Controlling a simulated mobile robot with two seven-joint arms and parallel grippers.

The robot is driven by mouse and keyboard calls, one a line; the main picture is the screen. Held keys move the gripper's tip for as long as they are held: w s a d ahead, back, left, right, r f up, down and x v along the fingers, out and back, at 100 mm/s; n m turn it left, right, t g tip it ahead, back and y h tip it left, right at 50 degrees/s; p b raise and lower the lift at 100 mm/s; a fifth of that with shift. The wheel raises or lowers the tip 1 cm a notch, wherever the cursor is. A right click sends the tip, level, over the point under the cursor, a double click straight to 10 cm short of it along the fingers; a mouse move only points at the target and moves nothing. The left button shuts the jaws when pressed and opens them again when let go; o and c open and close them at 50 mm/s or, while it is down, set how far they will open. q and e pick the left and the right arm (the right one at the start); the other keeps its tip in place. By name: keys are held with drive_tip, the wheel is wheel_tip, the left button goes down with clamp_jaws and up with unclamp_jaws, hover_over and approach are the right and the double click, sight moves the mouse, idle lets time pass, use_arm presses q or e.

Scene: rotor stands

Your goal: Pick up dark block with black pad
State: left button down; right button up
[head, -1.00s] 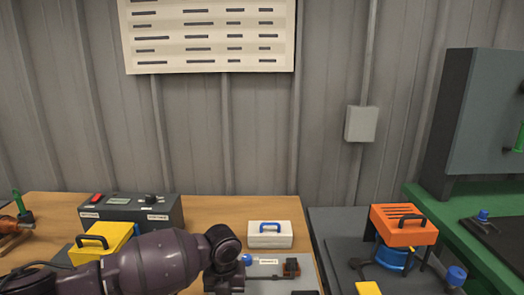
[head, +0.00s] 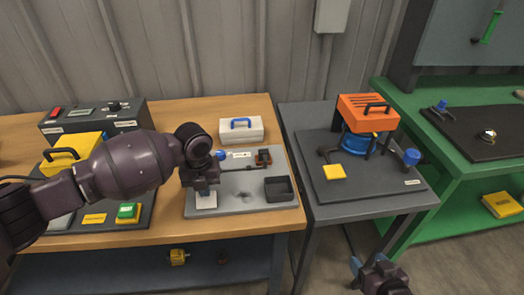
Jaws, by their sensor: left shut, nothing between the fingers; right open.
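I cannot clearly make out a dark block with a black pad. My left gripper (head: 203,189) is shut and empty, over the left part of that plate, near a pale square patch. My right gripper (head: 370,268) is open and empty at the bottom edge, in front of the grey stand, and only partly shows.
A black open tray (head: 279,198) and a white case (head: 241,131) are on the wooden table (head: 180,110). The grey stand (head: 293,118) bears an orange-topped rotor unit (head: 367,113) and a yellow block (head: 334,172). A green bench (head: 445,160) stands at right.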

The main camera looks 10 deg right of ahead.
drive_tip(key=w+d+r+m+t+y, duration=0.2)
drive_tip(key=w+r+t+y, duration=0.1)
drive_tip(key=w+r, duration=1.05)
drive_tip(key=w+a+r+n+g, duration=0.1)
drive_tip(key=w+a+r+g, duration=0.1)
drive_tip(key=w+a, duration=0.3)
drive_tip(key=w+a+r+n+g, duration=0.1)
drive_tip(key=w+a+g, duration=0.3)
drive_tip(key=a, duration=0.7)
drive_tip(key=w+a+r+n+g, duration=0.1)
drive_tip(key=w+a+r+g, duration=0.2)
drive_tip(key=w+a, duration=0.4)
drive_tip(key=shift+w+a+r, duration=0.1)
drive_tip(key=shift+w+a, duration=0.3)
drive_tip(key=shift+w, duration=0.1)
drive_tip(key=r+g+h, duration=0.2)
drive_tip(key=h, duration=0.1)
hover_over(264, 151)
drive_tip(key=s, duration=0.2)
wheel_tip(264, 151, down, 6)
drive_tip(key=f, duration=0.1)
drive_tip(key=shift+m, duration=0.4)
drive_tip(key=shift+x, duration=2.45)
